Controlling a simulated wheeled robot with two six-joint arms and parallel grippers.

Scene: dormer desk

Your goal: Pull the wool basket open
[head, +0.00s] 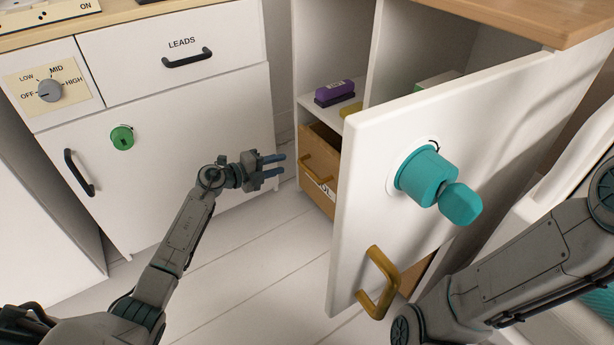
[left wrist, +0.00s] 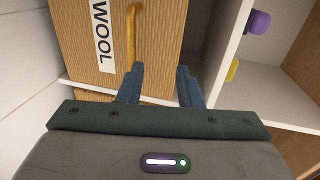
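The wool basket (head: 318,178) is a wooden drawer-like box in the lower left of the open cabinet, partly hidden by the white door. Its yellow-tan handle (head: 320,167) is on its front above a white label. In the left wrist view the basket front (left wrist: 82,38) shows the label WOOL, with the handle (left wrist: 133,35) upright in the picture. My left gripper (head: 283,166) is open and empty, with its blue fingers pointing at the basket. In the left wrist view its fingertips (left wrist: 160,70) are near the handle's end, not around it. My right gripper is out of view.
The open white door (head: 370,190), with a teal knob (head: 425,178) and brass handle (head: 378,285), stands right of the basket. A purple object (head: 334,92) and a yellow one (head: 350,109) lie on the shelf above. The floor before the basket is clear.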

